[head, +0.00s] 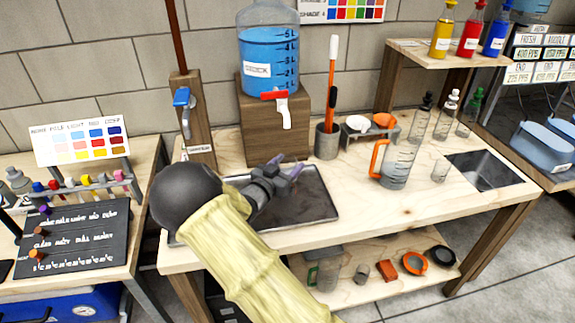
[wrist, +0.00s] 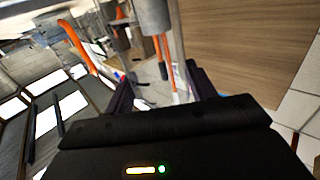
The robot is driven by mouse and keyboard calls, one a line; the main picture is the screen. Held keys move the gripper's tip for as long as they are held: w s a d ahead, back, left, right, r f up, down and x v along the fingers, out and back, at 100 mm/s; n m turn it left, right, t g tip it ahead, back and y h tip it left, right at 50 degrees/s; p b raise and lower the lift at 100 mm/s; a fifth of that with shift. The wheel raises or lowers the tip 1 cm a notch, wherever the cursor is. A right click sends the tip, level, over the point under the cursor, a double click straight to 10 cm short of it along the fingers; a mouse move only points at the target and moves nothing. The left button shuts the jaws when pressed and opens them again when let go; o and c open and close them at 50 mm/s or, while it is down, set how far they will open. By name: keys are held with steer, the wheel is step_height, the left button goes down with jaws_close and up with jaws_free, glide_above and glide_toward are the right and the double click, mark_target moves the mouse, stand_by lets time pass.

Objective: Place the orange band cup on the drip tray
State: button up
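The drip tray is most likely the dark, flat metal tray (head: 318,208) on the wooden bench, below the tap of the blue-filled tank. My gripper (head: 286,168) is above this tray in the head view. Its two dark fingers are apart in the wrist view (wrist: 160,92), with nothing held between them. I cannot make out a cup with a clear orange band. A clear measuring jug with an orange handle (head: 397,165) stands upright on the bench, right of the tray. A small clear cup (head: 440,171) stands right of the jug. My arm hides the tray's left part.
The tank (head: 269,58) stands on a wooden block behind the tray. A grey holder with an orange-handled brush (head: 327,142) is right of it. Clear bottles (head: 445,115) stand at the back right. A sink (head: 485,171) is at the right end. Bare bench lies front right.

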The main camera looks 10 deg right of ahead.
steer(key=shift+o, duration=1.3)
steer(key=shift+r, duration=0.15)
steer(key=v, duration=1.2)
